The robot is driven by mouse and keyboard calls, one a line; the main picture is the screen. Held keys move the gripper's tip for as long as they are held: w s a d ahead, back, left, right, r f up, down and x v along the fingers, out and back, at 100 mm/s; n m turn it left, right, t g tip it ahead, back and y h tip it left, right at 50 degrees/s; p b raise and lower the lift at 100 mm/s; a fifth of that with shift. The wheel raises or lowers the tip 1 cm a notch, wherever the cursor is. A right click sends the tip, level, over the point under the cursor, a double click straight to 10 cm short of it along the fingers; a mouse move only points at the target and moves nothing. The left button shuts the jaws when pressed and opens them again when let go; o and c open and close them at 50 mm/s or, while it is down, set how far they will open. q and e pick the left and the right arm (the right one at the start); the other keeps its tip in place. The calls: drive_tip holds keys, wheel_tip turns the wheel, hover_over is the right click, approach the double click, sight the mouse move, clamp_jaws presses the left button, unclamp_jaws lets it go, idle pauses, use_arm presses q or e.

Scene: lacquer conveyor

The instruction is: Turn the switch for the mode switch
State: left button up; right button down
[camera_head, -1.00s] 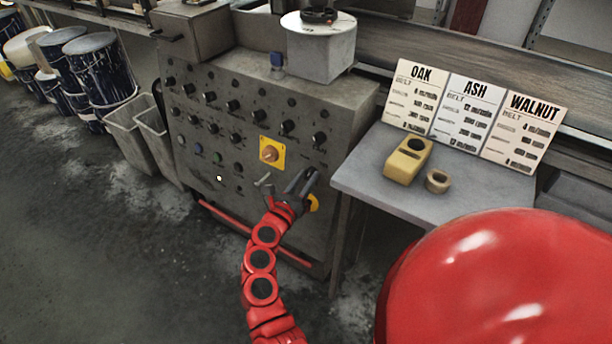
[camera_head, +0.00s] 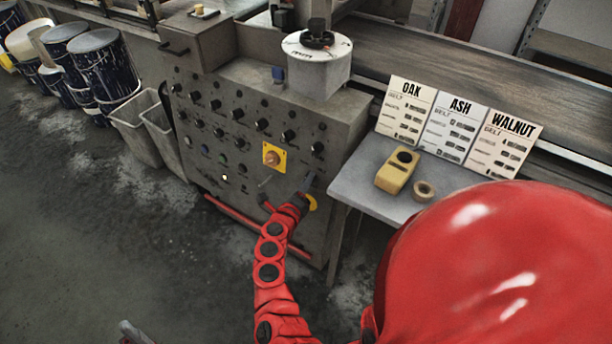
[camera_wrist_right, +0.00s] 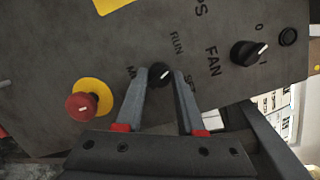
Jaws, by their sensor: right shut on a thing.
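The mode switch is a black rotary knob (camera_wrist_right: 159,75) with a white mark, beside the letters RUN and partly covered lettering. In the right wrist view, my right gripper (camera_wrist_right: 168,82) has its two grey fingers on either side of the knob, shut on it. The white mark points up and right, roughly between RUN and the lower label. In the head view, my right gripper (camera_head: 287,187) is at the low right part of the grey control panel (camera_head: 245,190), and hides the knob there. A grey piece at the bottom edge may be my left gripper (camera_head: 135,332); its jaws cannot be made out.
A red stop button (camera_wrist_right: 83,106) on a yellow disc sits close to the gripper. The FAN knob (camera_wrist_right: 247,53) is on the other side. A table (camera_head: 358,185) with a yellow device (camera_head: 397,172), a tape roll (camera_head: 424,190) and OAK, ASH and WALNUT cards stands right.

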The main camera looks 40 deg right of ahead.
drive_tip(key=shift+n+p, duration=0.4)
drive_tip(key=shift+n, duration=0.1)
drive_tip(key=c, duration=0.5)
unclamp_jaws()
drive_tip(key=shift+a, duration=0.1)
drive_tip(key=v, duration=1.7)
drive_tip(key=shift+s+a+r, duration=0.1)
drive_tip(key=shift+r, duration=0.15)
